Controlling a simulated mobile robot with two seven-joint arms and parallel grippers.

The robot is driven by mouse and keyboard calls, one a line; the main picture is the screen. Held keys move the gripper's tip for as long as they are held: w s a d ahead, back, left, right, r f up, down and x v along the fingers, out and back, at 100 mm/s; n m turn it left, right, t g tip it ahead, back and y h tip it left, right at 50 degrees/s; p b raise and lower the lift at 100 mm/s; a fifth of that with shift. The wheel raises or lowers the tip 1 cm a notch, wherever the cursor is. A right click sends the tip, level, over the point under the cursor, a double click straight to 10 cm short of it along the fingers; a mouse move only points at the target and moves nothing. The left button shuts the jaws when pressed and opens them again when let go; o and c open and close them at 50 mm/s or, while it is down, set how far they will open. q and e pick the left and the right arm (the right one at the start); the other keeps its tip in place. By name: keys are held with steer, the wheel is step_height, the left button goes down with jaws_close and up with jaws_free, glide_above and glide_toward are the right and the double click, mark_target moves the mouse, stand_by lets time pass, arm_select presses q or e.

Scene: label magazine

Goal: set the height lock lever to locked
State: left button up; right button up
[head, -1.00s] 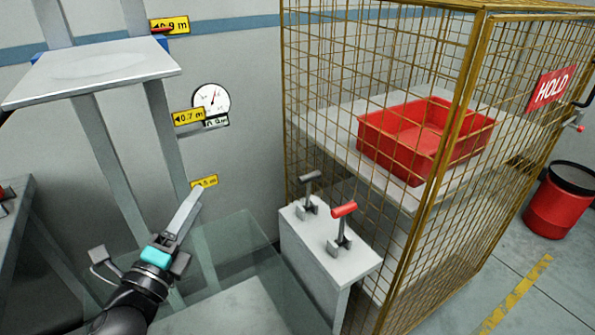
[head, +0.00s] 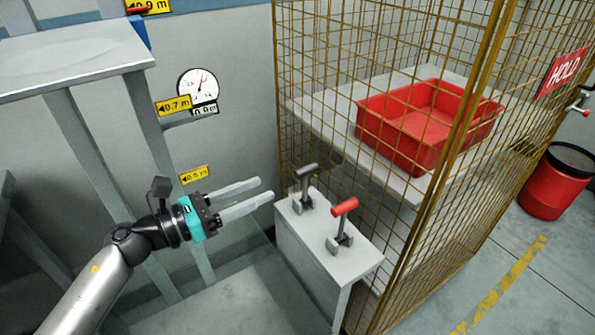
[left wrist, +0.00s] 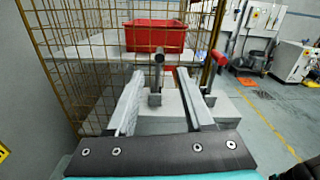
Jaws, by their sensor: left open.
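A grey pedestal (head: 323,257) carries two levers. The dark-handled lever (head: 306,184) stands at its far left and the red-handled lever (head: 343,216) nearer and to the right. Both stand up with crosswise grips; I cannot tell which is the height lock. My left gripper (head: 266,189) is open and empty, pointing right at the dark-handled lever, a little short of it. In the left wrist view, the dark-handled lever (left wrist: 158,66) appears between the fingertips, beyond them, and the red-handled lever (left wrist: 218,59) is right of the right finger. My right gripper is not seen.
A wire cage (head: 450,190) close behind the pedestal holds a red bin (head: 400,152) on a shelf. A raised platform (head: 70,62), height tags and a round dial (head: 198,86) are at left. A red drum (head: 553,190) stands right on open floor.

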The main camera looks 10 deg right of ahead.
mark_target(298, 171)
arm_select(q)
steer(key=x, duration=0.9)
steer(key=shift+w+d, duration=0.15)
steer(key=shift+d, duration=0.2)
jaws_close()
stand_by(0.9)
